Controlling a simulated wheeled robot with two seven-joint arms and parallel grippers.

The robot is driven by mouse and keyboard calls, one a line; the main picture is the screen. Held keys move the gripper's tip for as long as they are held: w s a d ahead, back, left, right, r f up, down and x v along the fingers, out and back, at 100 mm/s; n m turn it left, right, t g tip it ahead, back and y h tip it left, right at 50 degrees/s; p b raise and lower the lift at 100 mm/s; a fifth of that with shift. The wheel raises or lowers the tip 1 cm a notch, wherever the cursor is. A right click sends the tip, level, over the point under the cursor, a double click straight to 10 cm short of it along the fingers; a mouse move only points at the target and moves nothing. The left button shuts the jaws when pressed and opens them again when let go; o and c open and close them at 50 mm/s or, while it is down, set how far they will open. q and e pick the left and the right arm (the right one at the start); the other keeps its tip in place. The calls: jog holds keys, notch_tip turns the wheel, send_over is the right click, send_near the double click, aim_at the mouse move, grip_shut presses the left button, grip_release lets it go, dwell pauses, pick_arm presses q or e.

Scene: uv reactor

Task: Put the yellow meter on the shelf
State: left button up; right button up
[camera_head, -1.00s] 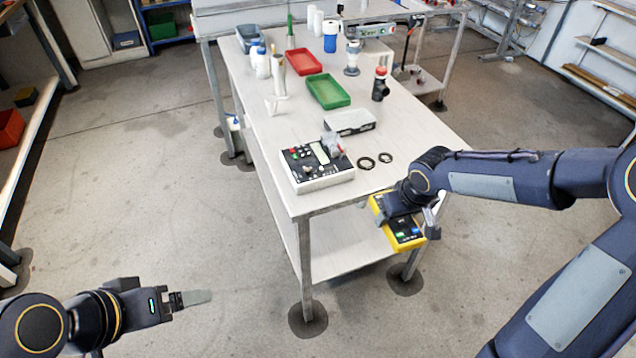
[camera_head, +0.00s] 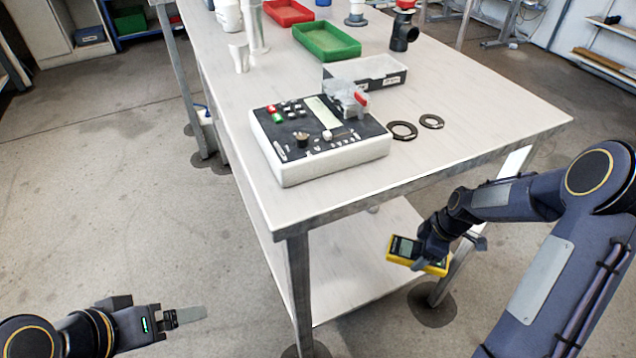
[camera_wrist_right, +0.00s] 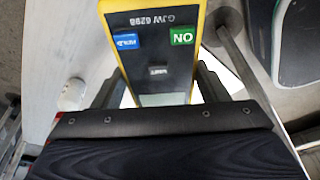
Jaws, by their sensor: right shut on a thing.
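The yellow meter (camera_head: 418,257) has a dark face and is held by my right gripper (camera_head: 432,250) at the right side of the table, below the level of its top. In the right wrist view the meter (camera_wrist_right: 155,45) fills the top middle, with a blue and a green button, between the fingers. The table's lower shelf (camera_head: 350,262) is white and shows behind and left of the meter; whether they touch I cannot tell. My left gripper (camera_head: 188,316) is at the lower left over the floor, away from everything; its fingers look close together, but any gap is unclear.
The white tabletop (camera_head: 450,130) carries a control box (camera_head: 318,140), two black rings (camera_head: 403,130), a clear-topped tray (camera_head: 368,72), a green tray (camera_head: 327,41) and a red tray (camera_head: 288,12). A table leg (camera_head: 300,290) stands at the front corner. Floor at left is free.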

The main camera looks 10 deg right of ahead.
jog(key=shift+w+f, duration=0.2)
jog(key=shift+w, duration=0.1)
jog(key=w+a+f+b, duration=0.25)
jog(key=w+f, duration=0.25)
jog(key=w, duration=0.4)
jog(key=b, duration=0.3)
send_over(386, 243)
jog(key=f, duration=0.3)
jog(key=d+f, duration=0.1)
jog(key=shift+s+f, duration=0.15)
jog(key=shift+s, duration=0.25)
jog(key=shift+w+a+f, duration=0.1)
jog(key=shift+w+f, duration=0.1)
jog(key=shift+f, duration=0.05)
jog(key=shift+f+b, duration=0.85)
jog(key=shift+f, duration=0.6)
jog(key=shift+f, duration=0.25)
jog(key=o, duration=1.1)
jog(key=shift+o, duration=0.2)
